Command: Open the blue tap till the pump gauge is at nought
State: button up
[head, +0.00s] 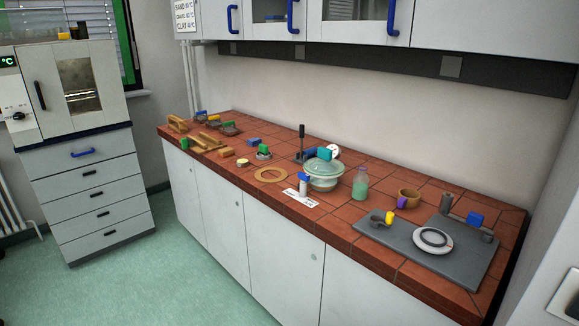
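A pump with an upright black lever (302,133) stands at the back of the tiled bench, partly hidden behind a pale green lidded bowl (323,178). A small round white gauge (335,152) shows behind the bowl's lid; its needle is too small to read. A blue part (309,153) sits beside the foot of the lever and looks like the tap, but its shape and setting cannot be made out. A teal block (324,154) sits at the top of the bowl or just behind it. My gripper is not in view.
A small white bottle with a blue top (303,188) and a label strip stand in front of the bowl. A grey board (455,268) fills the right end. Cupboards hang above.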

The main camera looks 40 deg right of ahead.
aim_at(304, 177)
jog(key=u, duration=0.05)
jog(key=i, duration=0.85)
jog(key=u, duration=0.05)
